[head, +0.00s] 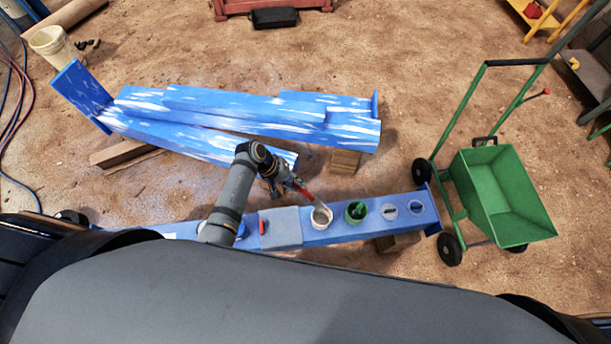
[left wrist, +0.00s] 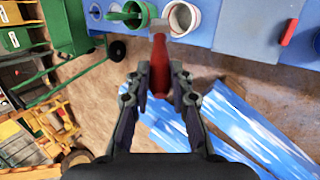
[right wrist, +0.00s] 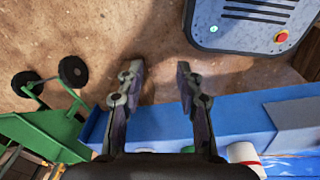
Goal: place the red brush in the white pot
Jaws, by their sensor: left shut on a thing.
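The red brush (head: 305,193) is held by my left gripper (head: 287,183), its pale bristle end slanting down to the right, over or at the mouth of the white pot (head: 321,217). In the left wrist view, my left gripper (left wrist: 159,76) is shut around the red handle of the brush (left wrist: 158,62). The white pot (left wrist: 184,17) shows just beyond and right of the brush tip. I cannot tell whether the tip is inside the pot. My right gripper (right wrist: 160,75) is open and empty in the right wrist view, and hidden in the head view.
The white pot stands on a blue beam (head: 345,232), between a grey block (head: 281,228) and a green pot (head: 356,212). Two small round items lie farther right on the beam. A green cart (head: 500,190) stands at the right. Blue-and-white painted parts (head: 240,105) lie behind.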

